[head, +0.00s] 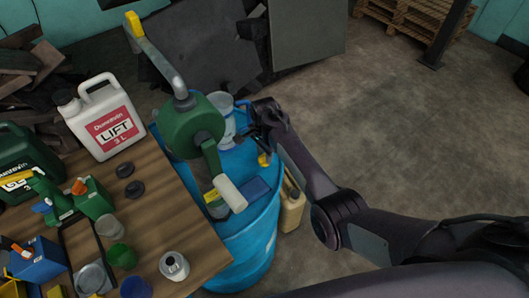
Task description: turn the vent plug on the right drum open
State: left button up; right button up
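A blue drum (247,247) stands beside the wooden bench, with a green hand pump (189,127) mounted on top. A small yellow piece (264,160) shows on the drum top near its right side. I cannot tell whether it is the vent plug. My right arm comes in from the lower right, and my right gripper (257,137) is over the right side of the drum top, close to the yellow piece. Its fingers are small and dark, and contact or opening cannot be made out. My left gripper is out of view.
The pump's pale handle (230,194) and a clear jug (224,115) stand near the gripper. The bench (183,219) holds a white jug (103,117), green cans, cups and black caps. Floor to the right is clear.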

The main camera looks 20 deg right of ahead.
jog(key=shift+f, duration=0.4)
grip_shut()
